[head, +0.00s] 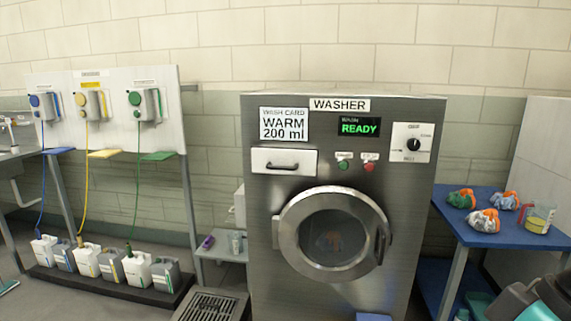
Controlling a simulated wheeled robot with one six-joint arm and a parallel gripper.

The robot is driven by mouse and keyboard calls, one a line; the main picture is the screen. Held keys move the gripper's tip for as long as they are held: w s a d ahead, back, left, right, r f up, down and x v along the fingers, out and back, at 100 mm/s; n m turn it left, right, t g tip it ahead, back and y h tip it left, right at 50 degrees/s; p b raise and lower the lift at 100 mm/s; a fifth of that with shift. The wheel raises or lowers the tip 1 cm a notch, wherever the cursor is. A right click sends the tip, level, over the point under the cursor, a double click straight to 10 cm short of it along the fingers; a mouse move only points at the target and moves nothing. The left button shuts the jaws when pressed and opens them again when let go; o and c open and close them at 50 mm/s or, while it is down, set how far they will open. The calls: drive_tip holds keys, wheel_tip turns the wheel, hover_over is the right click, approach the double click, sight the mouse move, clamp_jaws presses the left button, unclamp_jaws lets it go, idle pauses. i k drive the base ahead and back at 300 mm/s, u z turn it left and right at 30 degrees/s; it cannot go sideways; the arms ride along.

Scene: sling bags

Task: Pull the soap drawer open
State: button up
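The washer (345,110) is a grey steel machine that stands in the middle of the head view. Its soap drawer (300,157) is a pale rectangular front at the upper left, under the wash card (284,123) reading "WARM 200 ml". The drawer has a dark horizontal bar handle (282,166), and its front looks flush with the panel, so it appears shut. A dark grey and teal part of my arm (545,297) shows at the lower right corner, well apart from the drawer. My gripper's fingers are not visible.
The round washer door (290,250) is closed below the drawer. A blue table (480,228) with several bundles stands at the right. A small shelf (222,251) and a floor grate (210,306) are at the left, near several jugs (86,261). The space before the drawer looks clear.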

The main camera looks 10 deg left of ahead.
sight(272, 162)
drive_tip(key=k, duration=0.65)
drive_tip(key=u, duration=0.4)
drive_tip(key=i, duration=1.5)
drive_tip(key=u, duration=0.2)
